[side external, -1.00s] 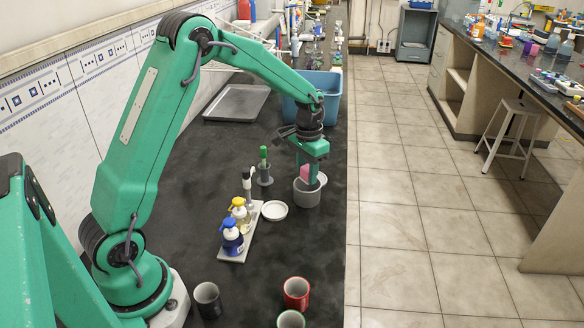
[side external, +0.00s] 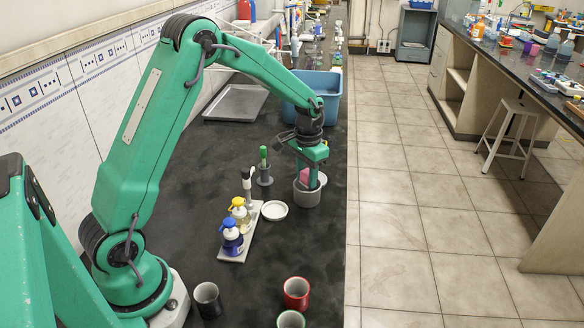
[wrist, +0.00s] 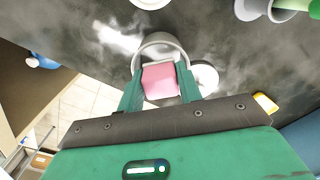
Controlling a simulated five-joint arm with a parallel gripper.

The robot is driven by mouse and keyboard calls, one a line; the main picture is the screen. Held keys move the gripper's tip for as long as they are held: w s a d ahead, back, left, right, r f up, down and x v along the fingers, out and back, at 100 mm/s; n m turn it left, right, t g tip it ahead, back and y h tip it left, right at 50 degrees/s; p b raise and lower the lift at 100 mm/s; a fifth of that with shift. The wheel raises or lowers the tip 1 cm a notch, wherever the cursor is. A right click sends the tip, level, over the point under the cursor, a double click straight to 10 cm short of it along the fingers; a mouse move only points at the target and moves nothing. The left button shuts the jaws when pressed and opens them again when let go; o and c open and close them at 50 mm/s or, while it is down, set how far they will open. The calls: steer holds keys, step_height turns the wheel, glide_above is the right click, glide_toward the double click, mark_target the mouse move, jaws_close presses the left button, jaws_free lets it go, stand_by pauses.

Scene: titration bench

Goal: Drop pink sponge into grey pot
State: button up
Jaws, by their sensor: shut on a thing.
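The pink sponge (side external: 306,176) is between the fingers of my gripper (side external: 309,182), which is shut on it. The sponge is at the mouth of the grey pot (side external: 306,197), and its lower part is hidden behind the pot's near rim. In the wrist view the sponge (wrist: 160,81) shows between the two green fingers of my gripper (wrist: 160,88), with the curved rim of the grey pot (wrist: 160,38) around its far side. The pot stands upright on the dark bench.
A white dish (side external: 275,211) lies left of the pot. A stand with a green-topped item (side external: 264,168) is behind it. A tray (side external: 236,257) holds blue and yellow bottles. A blue bin (side external: 318,92) stands behind my gripper. The bench's right edge is close to the pot.

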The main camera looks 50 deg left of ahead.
steer(key=o, duration=1.1)
steer(key=shift+r, duration=2.95)
